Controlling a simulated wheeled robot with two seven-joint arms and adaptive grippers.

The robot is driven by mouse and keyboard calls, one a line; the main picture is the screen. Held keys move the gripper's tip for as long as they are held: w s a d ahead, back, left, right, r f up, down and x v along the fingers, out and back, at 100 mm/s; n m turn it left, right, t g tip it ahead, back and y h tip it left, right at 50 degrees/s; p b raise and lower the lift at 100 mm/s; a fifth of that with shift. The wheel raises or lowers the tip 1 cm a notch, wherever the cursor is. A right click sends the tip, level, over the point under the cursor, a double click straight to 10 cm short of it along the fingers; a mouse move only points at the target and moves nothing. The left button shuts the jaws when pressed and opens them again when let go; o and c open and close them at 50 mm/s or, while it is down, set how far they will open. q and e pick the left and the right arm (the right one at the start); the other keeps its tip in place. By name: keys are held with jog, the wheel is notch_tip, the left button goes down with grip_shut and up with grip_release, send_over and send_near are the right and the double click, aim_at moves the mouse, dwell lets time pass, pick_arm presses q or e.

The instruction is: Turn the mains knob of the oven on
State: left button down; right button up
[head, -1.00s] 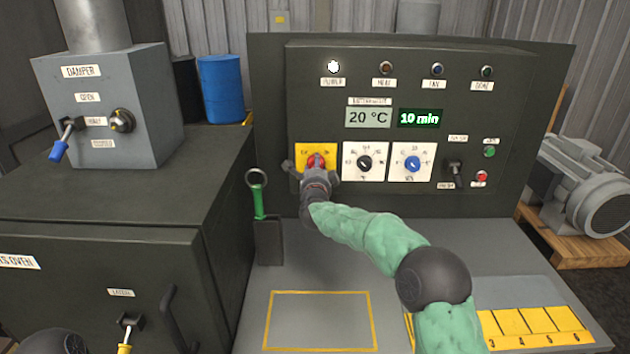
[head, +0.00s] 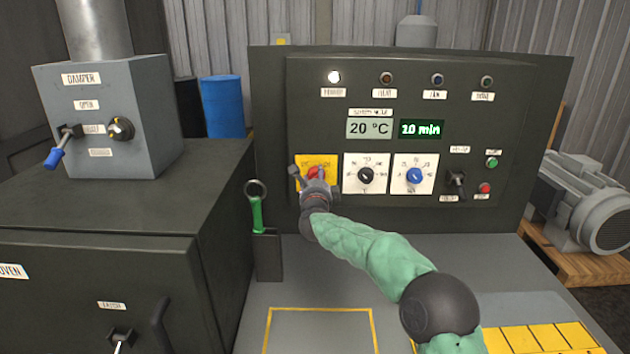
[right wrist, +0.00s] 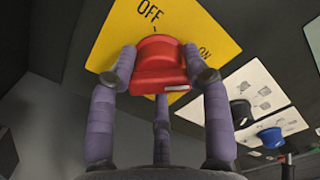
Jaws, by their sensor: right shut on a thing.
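The red mains knob (head: 316,172) sits on a yellow plate (head: 301,160) at the left of the oven's control panel. In the right wrist view the knob (right wrist: 158,66) fills the space between my fingers, and the plate (right wrist: 110,45) reads OFF above it and ON to its right. My right gripper (head: 316,180) is shut on the knob, and it also shows in the right wrist view (right wrist: 160,70), with purple fingers on both sides. A white bar shows on the knob's lower right edge. I cannot tell which mark the knob points to. My left gripper is out of view.
The power lamp (head: 334,77) glows white. Right of the mains knob are a black dial (head: 366,175), a blue dial (head: 415,175) and a black switch (head: 456,181). The yellow-outlined bench area (head: 320,330) is clear.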

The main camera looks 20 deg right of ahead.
jog(key=o, duration=1)
jog(key=shift+d, duration=0.35)
jog(key=shift+c, duration=0.2)
jog(key=shift+o, duration=0.6)
jog(key=shift+d+f, duration=0.15)
jog(key=shift+d, duration=0.15)
jog(key=shift+a, duration=0.3)
jog(key=shift+s+a, duration=0.1)
jog(key=shift+s, duration=0.15)
jog(key=v, duration=1.1)
jog(key=shift+s, duration=0.25)
jog(key=shift+a, duration=0.1)
